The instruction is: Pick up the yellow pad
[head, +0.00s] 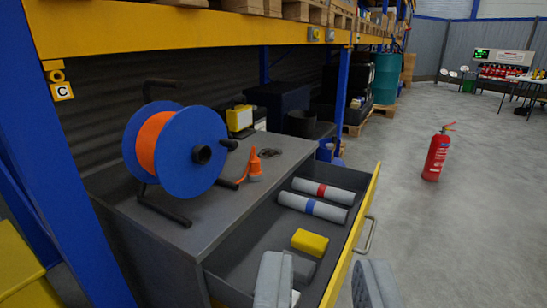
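The yellow pad (310,242) lies in the open drawer (262,240) of a grey cabinet, toward the near end. My gripper (322,264) is at the bottom of the view with its two grey fingers wide apart and nothing between them. The left finger shows over the drawer, just below and left of the pad. The right finger shows past the drawer's yellow front. The fingers appear apart from the pad; their height above the drawer is hard to tell. A grey block (303,267) next to the pad is partly hidden by the left finger.
Two grey rolls, one with a red band (321,190) and one with a blue band (312,207), lie farther back in the drawer. A metal handle (366,236) sticks out in front. A blue-orange reel (172,148) stands on the cabinet. Floor around a red extinguisher (437,155) is clear.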

